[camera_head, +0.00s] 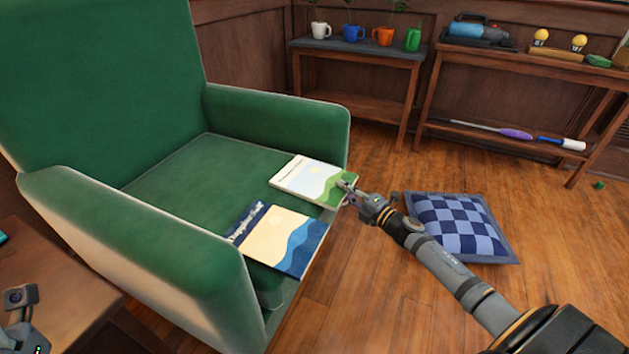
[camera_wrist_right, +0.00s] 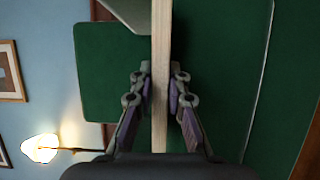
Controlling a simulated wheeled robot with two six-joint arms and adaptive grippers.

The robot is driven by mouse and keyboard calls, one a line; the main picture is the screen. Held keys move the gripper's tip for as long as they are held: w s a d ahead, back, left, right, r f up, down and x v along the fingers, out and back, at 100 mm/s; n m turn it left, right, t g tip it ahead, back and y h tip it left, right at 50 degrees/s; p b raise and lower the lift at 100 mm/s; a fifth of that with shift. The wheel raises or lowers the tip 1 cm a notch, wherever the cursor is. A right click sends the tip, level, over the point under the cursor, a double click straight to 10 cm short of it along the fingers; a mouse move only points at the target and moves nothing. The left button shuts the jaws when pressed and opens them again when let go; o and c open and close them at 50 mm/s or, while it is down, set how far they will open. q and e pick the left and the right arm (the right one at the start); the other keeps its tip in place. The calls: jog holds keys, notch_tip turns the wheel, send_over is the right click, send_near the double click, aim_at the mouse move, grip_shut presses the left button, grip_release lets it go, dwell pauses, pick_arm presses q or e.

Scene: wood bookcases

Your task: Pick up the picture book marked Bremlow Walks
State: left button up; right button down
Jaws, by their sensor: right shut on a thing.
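A picture book with green hills and a pale sun on its cover (camera_head: 312,178) lies on the front of the green armchair seat. Its title is too small to read. My right gripper (camera_head: 347,188) is at its front right edge, shut on it. In the right wrist view, the fingers (camera_wrist_right: 160,95) press both sides of the book's pale edge (camera_wrist_right: 161,50). A second book with a sandy and blue wave cover (camera_head: 280,240) lies beside it, nearer the front arm. Part of my left arm shows at the lower left; its fingers cannot be made out.
The armchair (camera_head: 180,180) has raised arms on both sides of the seat. A blue checked cushion (camera_head: 460,226) lies on the floor under my right arm. A bench with mugs (camera_head: 350,46) and a shelf table (camera_head: 520,65) stand behind. A wooden table (camera_head: 60,280) is at lower left.

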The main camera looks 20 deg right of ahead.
dwell(0.3)
notch_tip(320, 180, up, 9)
jog(key=p, duration=0.5)
jog(key=shift+p, duration=0.3)
jog(key=shift+r, duration=0.55)
